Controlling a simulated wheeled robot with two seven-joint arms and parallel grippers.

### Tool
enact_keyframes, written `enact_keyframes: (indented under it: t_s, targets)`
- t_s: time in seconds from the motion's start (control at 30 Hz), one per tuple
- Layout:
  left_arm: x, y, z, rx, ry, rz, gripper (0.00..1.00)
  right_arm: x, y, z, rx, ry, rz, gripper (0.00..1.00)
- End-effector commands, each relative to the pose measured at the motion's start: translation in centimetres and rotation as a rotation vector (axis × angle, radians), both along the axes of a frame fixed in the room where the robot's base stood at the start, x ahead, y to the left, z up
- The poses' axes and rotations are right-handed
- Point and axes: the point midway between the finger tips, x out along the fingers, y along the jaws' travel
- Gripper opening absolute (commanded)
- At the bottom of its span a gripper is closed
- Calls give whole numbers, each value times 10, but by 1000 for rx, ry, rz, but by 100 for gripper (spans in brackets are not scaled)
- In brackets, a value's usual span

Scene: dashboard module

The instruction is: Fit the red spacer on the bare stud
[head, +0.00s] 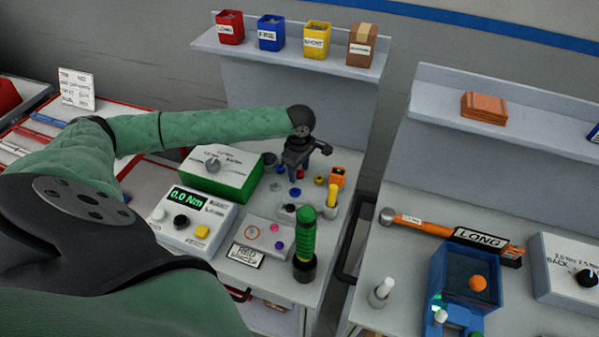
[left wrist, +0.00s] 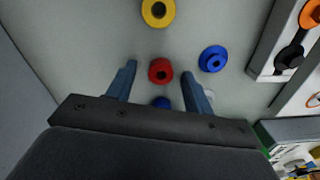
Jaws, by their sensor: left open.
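The red spacer (left wrist: 160,70), a small round collar with a dark centre hole, lies flat on the grey bench. It is also a small red spot under my gripper in the head view (head: 300,174). My left gripper (left wrist: 158,78) is open, its fingers on either side of the red spacer, with nothing held. In the head view my left gripper (head: 305,160) points down over the bench's loose parts. A grey plate (head: 264,241) with an orange ring and pink and purple spots stands behind a "RED SPACER" card (head: 248,255). I cannot make out the bare stud. My right gripper is out of view.
A yellow spacer (left wrist: 158,12) and blue spacers (left wrist: 213,58) lie close around the red one. A green-sided box (head: 220,172), a torque meter (head: 193,221) and an upright green-handled tool (head: 305,245) stand nearby. A gap separates this bench from the right one.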

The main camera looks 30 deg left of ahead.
Motion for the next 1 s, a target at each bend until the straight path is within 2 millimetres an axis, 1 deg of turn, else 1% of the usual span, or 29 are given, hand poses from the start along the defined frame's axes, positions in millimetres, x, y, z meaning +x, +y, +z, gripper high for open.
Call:
enact_keyframes:
  t_s: [0.2,0.27,0.4,0.47,0.83,0.97,1.0]
  targets:
    - [0,0,-1,0,0,0,52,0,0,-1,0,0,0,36]
    - [0,0,-1,0,0,0,42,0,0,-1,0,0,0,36]
    - [0,0,-1,0,0,0,14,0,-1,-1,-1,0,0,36]
    - [0,0,-1,0,0,0,4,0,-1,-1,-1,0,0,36]
    - [0,0,0,0,0,0,4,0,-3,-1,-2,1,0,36]
    - [0,0,4,0,-1,-1,4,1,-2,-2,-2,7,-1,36]
    - [0,0,7,0,-1,-1,4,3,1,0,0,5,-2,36]
